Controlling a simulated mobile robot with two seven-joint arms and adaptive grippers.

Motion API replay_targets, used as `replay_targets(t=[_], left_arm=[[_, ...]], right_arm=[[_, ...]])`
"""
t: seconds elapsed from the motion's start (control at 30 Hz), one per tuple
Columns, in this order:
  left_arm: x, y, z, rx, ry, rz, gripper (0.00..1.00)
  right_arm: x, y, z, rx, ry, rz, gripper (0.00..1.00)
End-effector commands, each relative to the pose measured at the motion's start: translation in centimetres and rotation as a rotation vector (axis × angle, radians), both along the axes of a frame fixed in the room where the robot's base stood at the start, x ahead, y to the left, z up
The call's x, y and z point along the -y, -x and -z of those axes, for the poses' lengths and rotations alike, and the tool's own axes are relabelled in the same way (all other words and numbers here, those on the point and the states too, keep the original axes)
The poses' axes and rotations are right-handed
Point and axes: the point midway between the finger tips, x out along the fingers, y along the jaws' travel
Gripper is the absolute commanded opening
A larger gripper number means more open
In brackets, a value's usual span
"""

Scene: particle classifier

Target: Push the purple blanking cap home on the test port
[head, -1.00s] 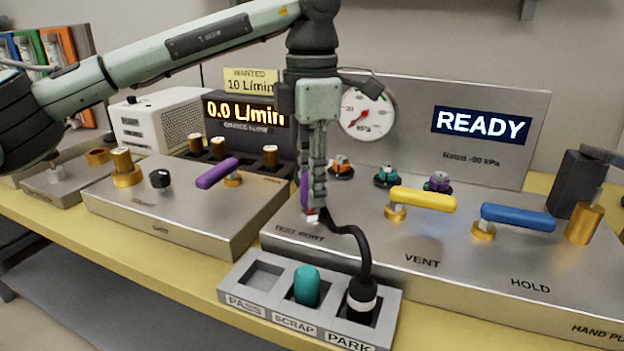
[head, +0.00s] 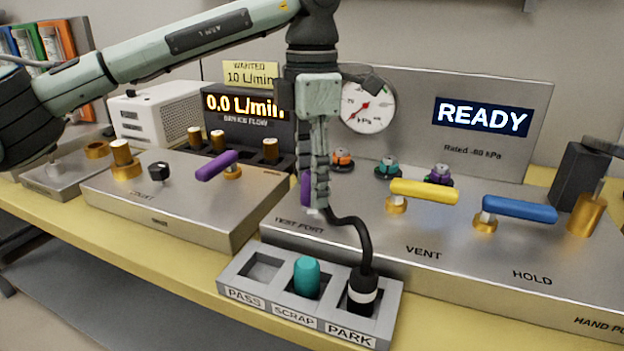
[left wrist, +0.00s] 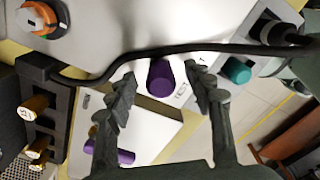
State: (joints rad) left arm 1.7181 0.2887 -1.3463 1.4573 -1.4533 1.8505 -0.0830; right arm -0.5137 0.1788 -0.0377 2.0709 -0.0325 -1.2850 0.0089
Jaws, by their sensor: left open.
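The purple blanking cap (head: 306,188) shows partly behind my left gripper (head: 318,203) in the head view, by the TEST PORT label on the metal panel. In the left wrist view the purple cap (left wrist: 160,76) lies between the two spread fingertips, with space on both sides. My left gripper is open and points down. A small white part shows just below the fingertips. The test port itself is hidden, so I cannot tell how far down the cap sits. My right gripper is not in view.
A tray (head: 233,286) in front holds a teal cap (head: 306,278) in SCRAP and a black hose end (head: 362,292) in PARK; PASS is empty. The hose (head: 360,235) runs close by the gripper. Yellow (head: 424,192) and blue (head: 519,209) levers stand to the right.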

Motion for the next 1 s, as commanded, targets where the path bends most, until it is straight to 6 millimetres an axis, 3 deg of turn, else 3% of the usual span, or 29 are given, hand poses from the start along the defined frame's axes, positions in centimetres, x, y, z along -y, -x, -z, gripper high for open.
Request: replay_targets(t=[0.5,0.7,1.0], left_arm=[[0.1,-0.1,-9.8,0.003,0.001,0.000,0.52],[0.1,0.0,-11.4,0.001,0.000,0.001,0.52],[0.0,0.0,-11.6,0.000,0.000,0.001,0.52]], right_arm=[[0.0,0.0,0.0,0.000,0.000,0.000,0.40],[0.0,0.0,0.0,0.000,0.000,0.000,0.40],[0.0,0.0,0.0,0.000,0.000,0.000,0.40]])
